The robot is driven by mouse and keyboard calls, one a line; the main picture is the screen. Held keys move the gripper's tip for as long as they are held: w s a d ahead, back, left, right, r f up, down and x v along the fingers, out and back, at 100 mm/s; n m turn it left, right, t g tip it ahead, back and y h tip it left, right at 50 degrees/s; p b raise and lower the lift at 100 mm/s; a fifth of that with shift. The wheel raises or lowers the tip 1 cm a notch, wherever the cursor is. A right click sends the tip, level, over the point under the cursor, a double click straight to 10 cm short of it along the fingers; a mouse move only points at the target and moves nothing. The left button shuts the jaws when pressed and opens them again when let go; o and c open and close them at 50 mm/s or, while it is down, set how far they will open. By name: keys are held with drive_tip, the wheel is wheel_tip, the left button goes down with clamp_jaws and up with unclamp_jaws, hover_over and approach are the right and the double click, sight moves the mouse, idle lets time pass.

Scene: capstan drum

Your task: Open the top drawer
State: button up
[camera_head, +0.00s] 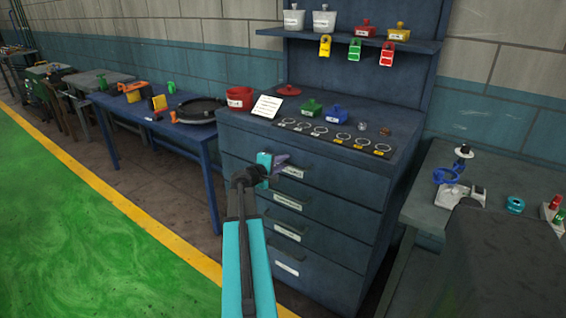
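The dark blue cabinet (240,150) stands against the wall, with several drawers stacked in its front. The top drawer (340,185) looks closed and flush, with a white label (293,172) and a dark handle partly hidden by my gripper.
Lower drawers (287,231) below look closed. Small rings, a red pot (239,98), and green and blue items cover the cabinet top. A blue table (165,130) stands left, a grey bench (490,185) right. Green floor (110,240) lies clear at the left.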

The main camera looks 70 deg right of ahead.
drive_tip(key=shift+c, duration=0.3)
clamp_jaws()
drive_tip(key=shift+s+a+f, duration=0.1)
drive_tip(key=shift+s+a, duration=0.05)
